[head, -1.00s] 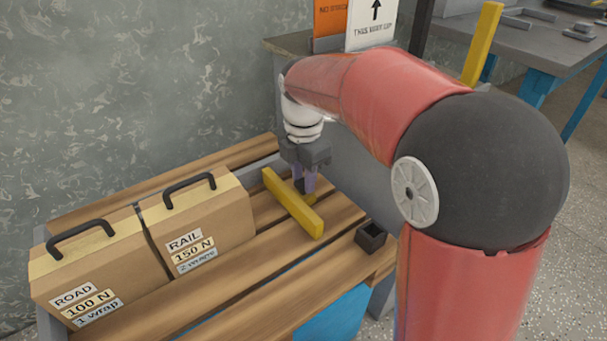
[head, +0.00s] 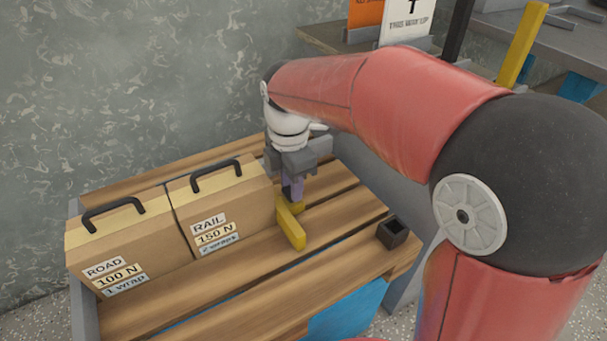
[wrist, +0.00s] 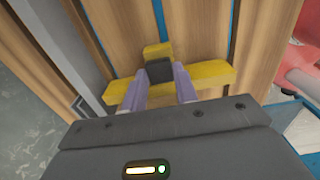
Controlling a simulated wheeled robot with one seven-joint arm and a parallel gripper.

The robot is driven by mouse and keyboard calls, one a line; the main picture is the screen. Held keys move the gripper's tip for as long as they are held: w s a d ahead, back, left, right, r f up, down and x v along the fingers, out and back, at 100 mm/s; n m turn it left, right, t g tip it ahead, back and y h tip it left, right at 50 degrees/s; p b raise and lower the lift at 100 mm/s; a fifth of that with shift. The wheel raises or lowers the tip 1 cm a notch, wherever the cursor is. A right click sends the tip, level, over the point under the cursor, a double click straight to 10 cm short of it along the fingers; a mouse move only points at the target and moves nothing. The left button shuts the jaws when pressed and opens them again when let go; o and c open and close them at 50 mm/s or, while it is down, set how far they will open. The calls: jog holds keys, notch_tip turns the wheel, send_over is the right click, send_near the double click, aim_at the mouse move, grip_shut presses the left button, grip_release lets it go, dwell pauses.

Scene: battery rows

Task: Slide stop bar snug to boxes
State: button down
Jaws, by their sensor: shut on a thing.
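The yellow stop bar (head: 291,228) lies on the wooden slats just right of the RAIL box (head: 222,205). It looks very close to that box's right face, but I cannot tell whether they touch along the whole length. The ROAD box (head: 118,248) stands left of the RAIL box, with a thin seam between them. My gripper (head: 292,198) points down over the bar. In the wrist view, its purple fingers (wrist: 160,85) are shut on a dark grip block (wrist: 159,70) on the bar. The boxes are outside the wrist view.
Both boxes have black carry handles. A small dark open holder (head: 392,232) stands on the slats at the right edge. A grey wall is behind. Signs (head: 408,22) and another yellow bar (head: 521,45) stand at the back right. Slats between bar and holder are clear.

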jog(key=shift+a, duration=0.1)
jog(key=c, duration=1.1)
grip_release()
notch_tip(320, 180, up, 8)
jog(key=shift+f+p, duration=0.1)
jog(key=shift+p, duration=0.7)
